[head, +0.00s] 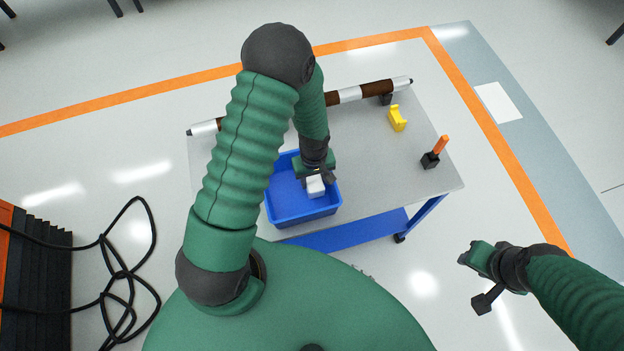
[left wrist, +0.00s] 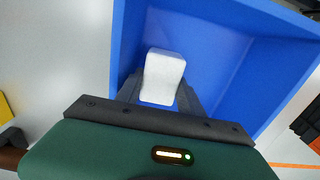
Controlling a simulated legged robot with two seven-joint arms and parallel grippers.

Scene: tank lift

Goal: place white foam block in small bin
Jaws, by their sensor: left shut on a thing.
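The white foam block (head: 315,187) is between the fingers of my left gripper (head: 318,178), over the right part of the small blue bin (head: 300,216). In the left wrist view, the block (left wrist: 162,77) sits between the two dark fingers of the left gripper (left wrist: 160,92), with the blue bin (left wrist: 215,45) behind it. The left gripper is shut on the block. Whether the block touches the bin floor, I cannot tell. My right gripper (head: 474,277) is away from the table at the lower right, and its jaws are not clear.
The bin stands on the front left of a grey table (head: 370,160) with a blue frame. A brown and white tube (head: 360,92) lies along the back. A yellow piece (head: 397,118) and a black block with an orange handle (head: 434,153) stand at the right. Black cables (head: 118,272) lie at the left.

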